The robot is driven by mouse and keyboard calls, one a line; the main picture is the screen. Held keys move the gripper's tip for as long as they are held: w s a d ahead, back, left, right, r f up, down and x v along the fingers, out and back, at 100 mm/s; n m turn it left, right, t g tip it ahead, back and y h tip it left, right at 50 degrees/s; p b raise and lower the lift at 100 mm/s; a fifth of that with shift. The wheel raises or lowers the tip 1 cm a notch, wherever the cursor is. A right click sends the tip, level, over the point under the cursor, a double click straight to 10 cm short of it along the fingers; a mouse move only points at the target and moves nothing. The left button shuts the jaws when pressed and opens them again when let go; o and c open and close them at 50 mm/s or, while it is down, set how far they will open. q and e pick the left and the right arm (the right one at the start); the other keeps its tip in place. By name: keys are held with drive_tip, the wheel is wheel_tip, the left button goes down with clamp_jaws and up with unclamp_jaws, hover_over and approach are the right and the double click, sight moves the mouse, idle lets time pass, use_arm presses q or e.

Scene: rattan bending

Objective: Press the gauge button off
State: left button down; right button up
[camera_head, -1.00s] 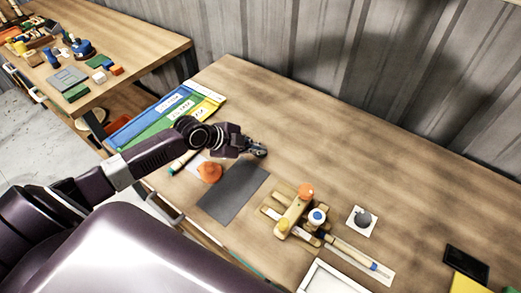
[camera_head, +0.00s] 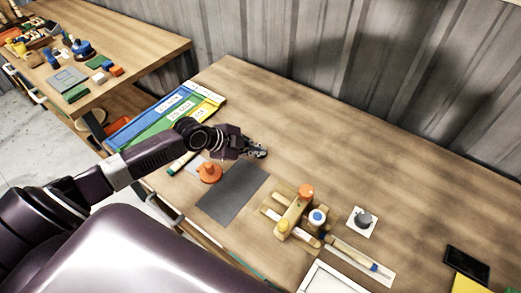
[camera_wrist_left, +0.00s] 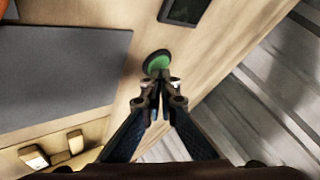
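A green round button with a dark rim (camera_wrist_left: 157,62) shows in the left wrist view, just beyond my left fingertips. I cannot tell whether they touch it. My left gripper (camera_wrist_left: 163,88) has its two fingers brought together, with nothing seen held between them. In the head view the left gripper (camera_head: 259,153) hovers over or at the wooden table, beyond the dark grey mat (camera_head: 232,193). The green button cannot be made out there. My right gripper is not in view.
An orange cone-like piece (camera_head: 209,173) stands beside the mat. A wooden jig (camera_head: 292,216) and a dark round knob on a white card (camera_head: 362,220) are to the right. The table's back middle is clear.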

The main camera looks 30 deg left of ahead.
use_arm(q)
drive_tip(key=shift+s+f, duration=0.1)
drive_tip(key=shift+f, duration=0.05)
wheel_tip(320, 180, up, 6)
drive_tip(key=p, duration=0.5)
drive_tip(key=shift+a+r, duration=0.1)
drive_tip(key=shift+r, duration=0.1)
drive_tip(key=shift+f, duration=0.1)
